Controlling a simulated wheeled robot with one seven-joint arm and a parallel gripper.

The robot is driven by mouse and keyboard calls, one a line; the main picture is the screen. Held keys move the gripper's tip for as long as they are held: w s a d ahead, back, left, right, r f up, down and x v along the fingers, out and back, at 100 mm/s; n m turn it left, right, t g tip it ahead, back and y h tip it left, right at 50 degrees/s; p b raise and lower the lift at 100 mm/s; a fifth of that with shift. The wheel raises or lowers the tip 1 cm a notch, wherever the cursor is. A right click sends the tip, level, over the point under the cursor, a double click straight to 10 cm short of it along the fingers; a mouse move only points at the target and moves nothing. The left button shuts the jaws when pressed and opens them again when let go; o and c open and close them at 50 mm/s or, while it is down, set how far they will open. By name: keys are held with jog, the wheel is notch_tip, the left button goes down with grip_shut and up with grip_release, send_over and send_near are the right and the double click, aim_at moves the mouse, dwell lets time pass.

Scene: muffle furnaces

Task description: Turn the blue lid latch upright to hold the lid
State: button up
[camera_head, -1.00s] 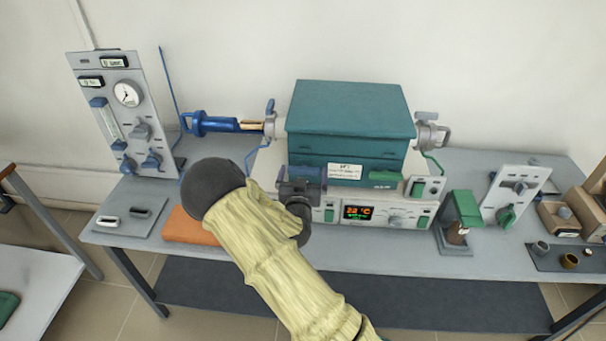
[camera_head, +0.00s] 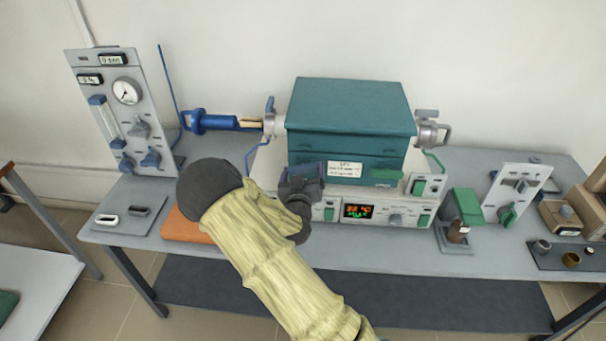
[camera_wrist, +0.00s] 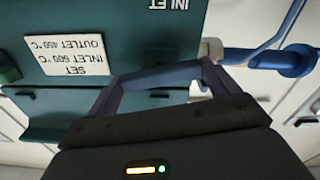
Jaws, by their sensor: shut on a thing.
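The teal furnace (camera_head: 345,150) stands on the bench with its lid (camera_head: 350,100) down. My gripper (camera_head: 305,170) is at the left of its front face, beside the white label. In the wrist view, my gripper (camera_wrist: 160,78) has the blue lid latch (camera_wrist: 170,74) between its two fingertips and is shut on it. The latch lies across that view, roughly level, close to the furnace front. In the head view my gripper hides the latch, so its exact tilt cannot be told there.
A blue tube fitting (camera_head: 205,122) is on the left, near a gauge panel (camera_head: 122,110). An orange block (camera_head: 188,228) lies left of my arm. A green-topped stand (camera_head: 465,207) is on the right.

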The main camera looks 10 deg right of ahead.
jog(key=n, duration=0.3)
jog(key=shift+n+b, duration=0.3)
jog(key=shift+b, duration=0.05)
jog(key=n, duration=0.3)
jog(key=shift+n, duration=0.4)
jog(key=n, duration=0.4)
jog(key=shift+a, duration=0.1)
jog(key=shift+n, duration=1.9)
jog(key=o, duration=0.8)
